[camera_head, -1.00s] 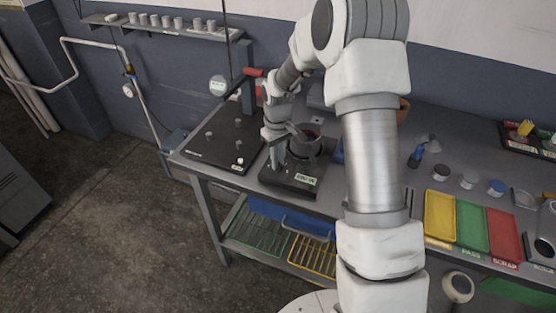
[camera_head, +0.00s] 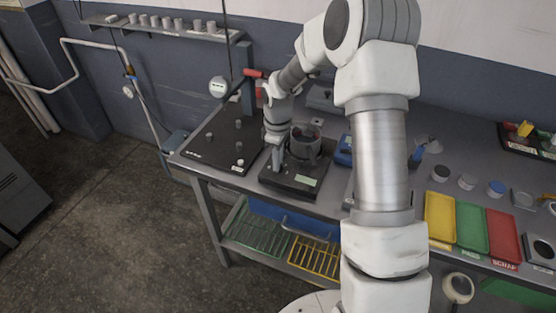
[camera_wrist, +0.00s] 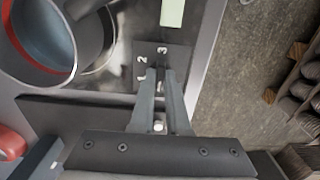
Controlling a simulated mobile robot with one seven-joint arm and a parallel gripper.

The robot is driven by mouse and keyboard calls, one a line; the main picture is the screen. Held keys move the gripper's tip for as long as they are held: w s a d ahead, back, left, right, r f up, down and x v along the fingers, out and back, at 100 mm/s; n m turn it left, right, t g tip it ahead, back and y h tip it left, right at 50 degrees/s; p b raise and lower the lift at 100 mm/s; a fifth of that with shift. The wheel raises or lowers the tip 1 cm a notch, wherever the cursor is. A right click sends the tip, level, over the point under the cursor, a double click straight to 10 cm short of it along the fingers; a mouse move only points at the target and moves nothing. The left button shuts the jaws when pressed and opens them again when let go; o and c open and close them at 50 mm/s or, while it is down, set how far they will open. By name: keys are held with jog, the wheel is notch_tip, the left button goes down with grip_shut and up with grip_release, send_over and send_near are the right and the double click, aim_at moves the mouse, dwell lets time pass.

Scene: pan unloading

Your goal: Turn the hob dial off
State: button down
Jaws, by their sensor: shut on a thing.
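The hob (camera_head: 292,184) is a dark, flat unit near the front edge of the bench, with a pale label on its front. A dark grey pan (camera_head: 306,146) stands on it; in the wrist view the pan (camera_wrist: 98,38) shows a reddish ring inside. My gripper (camera_head: 278,165) points down at the hob's left part, beside the pan. In the wrist view my gripper (camera_wrist: 162,72) has its fingertips close together at the scale plate (camera_wrist: 178,55) marked 1, 2, 3. It is shut on the dial, which the fingers mostly hide, so its setting cannot be read.
A black board (camera_head: 212,150) with several short pegs lies left of the hob. A post with a red handle (camera_head: 253,73) rises behind. Yellow, green and red trays (camera_head: 504,236) lie at the right. A wire rack (camera_head: 315,257) sits on the lower shelf.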

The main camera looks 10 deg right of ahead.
jog(key=shift+w+r, duration=0.1)
jog(key=c, duration=0.9)
grip_release()
notch_tip(320, 180, up, 17)
jog(key=shift+r, duration=0.2)
